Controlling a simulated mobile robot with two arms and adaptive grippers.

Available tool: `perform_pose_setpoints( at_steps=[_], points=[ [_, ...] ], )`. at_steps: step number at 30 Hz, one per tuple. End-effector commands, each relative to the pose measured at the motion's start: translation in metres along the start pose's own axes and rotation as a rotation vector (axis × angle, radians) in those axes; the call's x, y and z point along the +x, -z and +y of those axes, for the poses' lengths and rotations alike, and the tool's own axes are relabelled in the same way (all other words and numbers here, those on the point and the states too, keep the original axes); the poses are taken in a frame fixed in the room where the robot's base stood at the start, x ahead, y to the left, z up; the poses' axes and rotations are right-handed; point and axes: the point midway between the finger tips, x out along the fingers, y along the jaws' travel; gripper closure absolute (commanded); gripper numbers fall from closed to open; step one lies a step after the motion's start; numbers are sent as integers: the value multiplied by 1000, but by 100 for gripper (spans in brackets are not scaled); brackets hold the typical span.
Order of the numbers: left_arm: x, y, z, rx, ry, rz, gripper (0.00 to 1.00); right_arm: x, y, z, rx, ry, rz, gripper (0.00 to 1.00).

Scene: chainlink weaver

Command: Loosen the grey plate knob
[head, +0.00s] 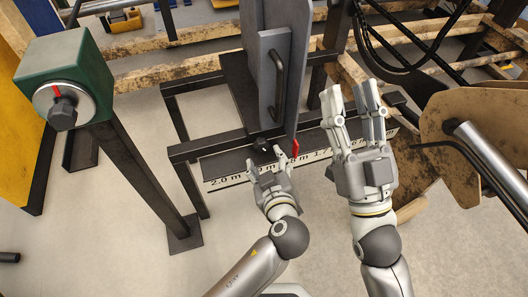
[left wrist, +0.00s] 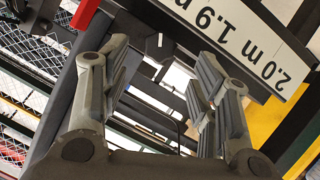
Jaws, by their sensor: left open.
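The grey plate (head: 270,85) stands upright on a dark rail, with a black handle (head: 279,85) on its face. A small black knob (head: 262,145) sits at the plate's lower edge. My left gripper (head: 266,158) is open just below and in front of the knob in the head view; contact cannot be told. My right gripper (head: 352,95) is open and empty, to the right of the plate.
A white scale strip (head: 238,180) runs along the rail, with a red pointer (head: 295,148) at the plate's lower corner. A green box (head: 66,65) with another black knob (head: 62,114) stands on a post at left. Black cables hang at upper right.

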Motion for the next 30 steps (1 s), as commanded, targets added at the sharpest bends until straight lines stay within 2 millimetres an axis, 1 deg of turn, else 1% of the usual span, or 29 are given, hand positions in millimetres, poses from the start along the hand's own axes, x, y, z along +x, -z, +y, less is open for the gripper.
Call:
perform_pose_setpoints(
  at_steps=[1,3,6,10,14,28,30],
  points=[
    [-11,-1,0,-3,0,-4,44,0,0,0,0,0,0,60],
    [-23,-1,0,-2,-1,-3,44,0,0,0,0,0,0,60],
    [-37,-1,0,-2,0,-2,44,0,0,0,0,0,0,60],
    [-47,0,0,-1,0,-1,44,0,0,0,0,0,0,60],
    [-49,0,0,0,0,0,44,0,0,0,0,0,0,60],
    [-49,0,0,3,0,-1,44,0,0,0,0,0,-2,60],
    [-47,-2,0,25,0,-14,44,2,-6,0,-1,0,-24,60]
  ],
)
